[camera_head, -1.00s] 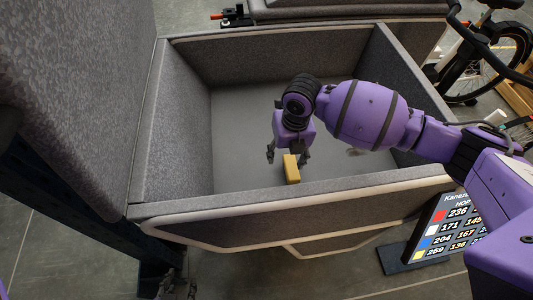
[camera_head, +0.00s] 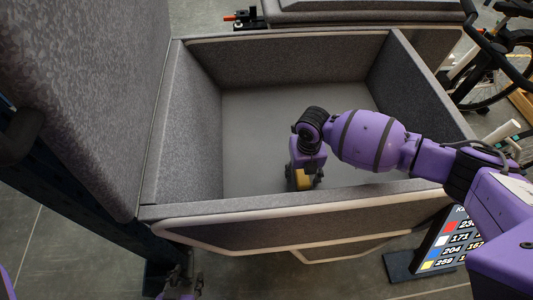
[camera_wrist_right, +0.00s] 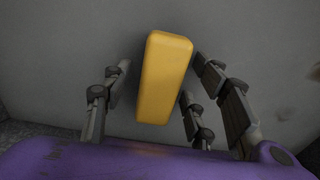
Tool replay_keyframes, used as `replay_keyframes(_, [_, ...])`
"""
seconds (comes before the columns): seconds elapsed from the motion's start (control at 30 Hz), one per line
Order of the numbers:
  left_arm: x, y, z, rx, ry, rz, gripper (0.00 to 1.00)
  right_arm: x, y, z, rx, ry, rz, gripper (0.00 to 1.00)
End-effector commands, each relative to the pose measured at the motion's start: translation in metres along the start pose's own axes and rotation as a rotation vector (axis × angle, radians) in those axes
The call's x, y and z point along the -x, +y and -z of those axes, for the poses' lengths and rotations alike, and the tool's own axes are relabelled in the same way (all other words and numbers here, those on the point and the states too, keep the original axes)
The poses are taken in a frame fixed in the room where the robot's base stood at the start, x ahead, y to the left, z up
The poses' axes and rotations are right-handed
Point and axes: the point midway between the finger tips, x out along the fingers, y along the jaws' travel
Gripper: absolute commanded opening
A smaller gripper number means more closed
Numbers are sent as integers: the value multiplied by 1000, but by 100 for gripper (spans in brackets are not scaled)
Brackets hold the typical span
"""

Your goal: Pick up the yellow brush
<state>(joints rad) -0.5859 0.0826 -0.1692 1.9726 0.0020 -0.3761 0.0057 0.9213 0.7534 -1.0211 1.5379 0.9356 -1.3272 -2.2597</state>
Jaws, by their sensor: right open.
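The yellow brush (camera_head: 302,180) is a yellow block inside the grey box, near its front wall, partly hidden by my right gripper (camera_head: 304,182) in the head view. In the right wrist view the yellow brush (camera_wrist_right: 165,75) lies on the grey floor, slightly tilted, between the spread fingers of my right gripper (camera_wrist_right: 158,80). Those fingers are open, with a gap visible on both sides. No bristles show. My left gripper (camera_head: 180,284) is low at the left, outside the box, small and dark; its jaw state is unclear.
The grey padded box (camera_head: 300,212) has raised walls all round, and my right arm reaches in over its right side. Its floor (camera_head: 255,125) is otherwise bare. A tall grey panel (camera_head: 85,90) rises at the left. A display with numbers (camera_head: 452,240) stands outside at front right.

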Motion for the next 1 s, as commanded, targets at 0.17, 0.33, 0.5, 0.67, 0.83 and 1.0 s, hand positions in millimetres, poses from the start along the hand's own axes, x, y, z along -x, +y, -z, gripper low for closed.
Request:
replay_keyframes(0.17, [0,0,0,0,1,0,37,0,0,1,0,1,0,47])
replay_keyframes(0.33, [0,0,0,0,1,0,37,0,0,1,0,1,-1,24])
replay_keyframes(0.5, [0,0,1,0,1,0,37,0,0,1,0,1,-1,3])
replay_keyframes(0.67, [0,0,1,0,1,0,37,0,0,1,0,1,-1,0])
replay_keyframes(0.83, [0,0,2,0,3,0,37,10,0,-1,1,-2,-2,0])
replay_keyframes(1.0, [1,0,4,0,6,0,37,43,0,-2,2,-5,-2,0])
